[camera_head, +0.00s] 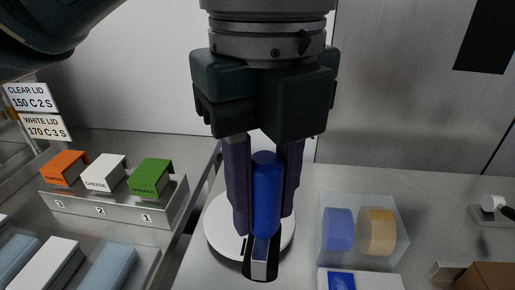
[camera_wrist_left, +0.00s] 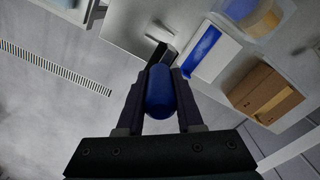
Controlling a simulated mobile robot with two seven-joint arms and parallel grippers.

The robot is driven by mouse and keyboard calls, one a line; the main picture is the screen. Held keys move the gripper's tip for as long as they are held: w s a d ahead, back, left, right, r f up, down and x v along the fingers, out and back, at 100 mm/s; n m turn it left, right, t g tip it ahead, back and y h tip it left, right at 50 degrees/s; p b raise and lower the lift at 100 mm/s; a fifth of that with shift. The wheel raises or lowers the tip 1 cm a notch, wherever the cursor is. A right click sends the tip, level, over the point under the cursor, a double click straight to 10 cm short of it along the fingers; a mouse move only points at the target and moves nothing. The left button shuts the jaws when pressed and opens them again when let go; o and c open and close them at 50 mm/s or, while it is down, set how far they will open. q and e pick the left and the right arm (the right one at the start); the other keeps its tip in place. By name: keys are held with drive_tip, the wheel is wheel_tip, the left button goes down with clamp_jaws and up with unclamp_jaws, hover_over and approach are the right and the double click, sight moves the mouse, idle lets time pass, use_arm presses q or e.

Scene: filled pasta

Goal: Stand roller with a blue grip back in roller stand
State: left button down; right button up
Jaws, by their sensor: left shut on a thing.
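The roller's blue grip (camera_head: 265,195) stands upright between the two fingers of my left gripper (camera_head: 263,218), which is shut on it. In the left wrist view, the blue grip (camera_wrist_left: 160,92) also sits between the fingers of the left gripper (camera_wrist_left: 160,85). Directly below the grip is a dark piece with a pale metal face (camera_head: 260,262). I cannot tell whether this is the roller's head, the roller stand or both together. A dark piece also shows beyond the grip in the left wrist view (camera_wrist_left: 156,55). My right gripper is not in view.
A white round disc (camera_head: 215,228) lies behind the grip. To the right are a clear box (camera_head: 400,250) with blue and tan rolls and a white-and-blue box (camera_head: 380,281). A metal step (camera_head: 120,208) with orange, white and green blocks stands left. A brown box (camera_head: 490,277) is far right.

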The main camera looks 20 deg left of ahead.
use_arm(q)
drive_tip(key=f, duration=0.1)
drive_tip(key=f+b, duration=0.1)
drive_tip(key=shift+s+a+f, duration=0.2)
drive_tip(key=shift+f, duration=0.2)
wheel_tip(320, 180, down, 17)
drive_tip(key=b, duration=0.1)
drive_tip(key=shift+w, duration=0.15)
drive_tip(key=shift+f+b, duration=0.15)
drive_tip(key=shift+b, duration=0.15)
drive_tip(key=shift+f, duration=0.4)
drive_tip(key=shift+f+b, duration=0.1)
drive_tip(key=shift+b, duration=0.2)
